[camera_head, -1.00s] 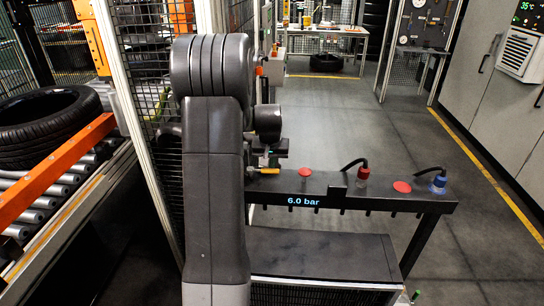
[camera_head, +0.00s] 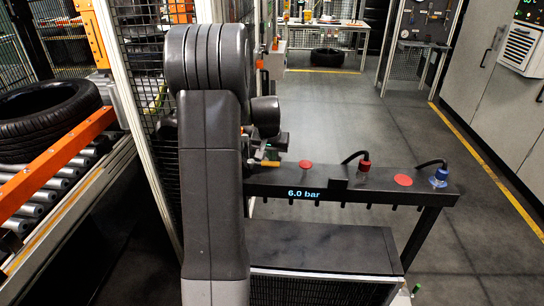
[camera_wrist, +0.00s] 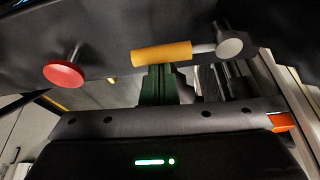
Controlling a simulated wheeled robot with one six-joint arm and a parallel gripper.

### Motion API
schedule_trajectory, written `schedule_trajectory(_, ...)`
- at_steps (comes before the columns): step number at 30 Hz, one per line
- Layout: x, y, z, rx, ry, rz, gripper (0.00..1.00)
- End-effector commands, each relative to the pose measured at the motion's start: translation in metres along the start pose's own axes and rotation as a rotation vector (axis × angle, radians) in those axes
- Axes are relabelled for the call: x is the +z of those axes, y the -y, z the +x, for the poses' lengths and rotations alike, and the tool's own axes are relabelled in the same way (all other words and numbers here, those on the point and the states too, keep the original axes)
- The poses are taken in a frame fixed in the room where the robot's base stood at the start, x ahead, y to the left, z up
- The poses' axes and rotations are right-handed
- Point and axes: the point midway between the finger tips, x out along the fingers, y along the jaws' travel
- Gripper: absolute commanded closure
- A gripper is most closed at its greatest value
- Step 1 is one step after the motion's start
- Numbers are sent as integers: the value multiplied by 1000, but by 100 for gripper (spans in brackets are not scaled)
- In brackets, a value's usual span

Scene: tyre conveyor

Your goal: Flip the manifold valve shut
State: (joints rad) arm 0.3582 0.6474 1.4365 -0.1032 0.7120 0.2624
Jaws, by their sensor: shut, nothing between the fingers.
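The manifold is a dark bar (camera_head: 350,193) with a lit "6.0 bar" readout. Its valve has a yellow-orange handle (camera_head: 268,163) at the bar's left end, beside my arm. In the wrist view the handle (camera_wrist: 160,54) lies roughly level across the picture, joined to a grey round pivot (camera_wrist: 229,46) at its right. My gripper (camera_wrist: 162,76) is shut and empty. Its dark fingertips are just below the handle in that picture, touching it or very close; I cannot tell which. In the head view my arm mostly hides the gripper.
Red caps (camera_head: 305,164), a red plug with a cable (camera_head: 364,163) and a blue plug (camera_head: 439,178) stand on the bar. A wire-mesh fence (camera_head: 143,60) is close on the left, by a conveyor with a tyre (camera_head: 48,120). The floor to the right is clear.

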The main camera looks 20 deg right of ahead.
Motion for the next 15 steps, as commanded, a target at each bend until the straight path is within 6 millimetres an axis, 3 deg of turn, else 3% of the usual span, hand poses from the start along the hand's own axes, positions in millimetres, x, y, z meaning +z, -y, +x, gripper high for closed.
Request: schedule_trajectory(15,20,-1,-1,91,1,244,100)
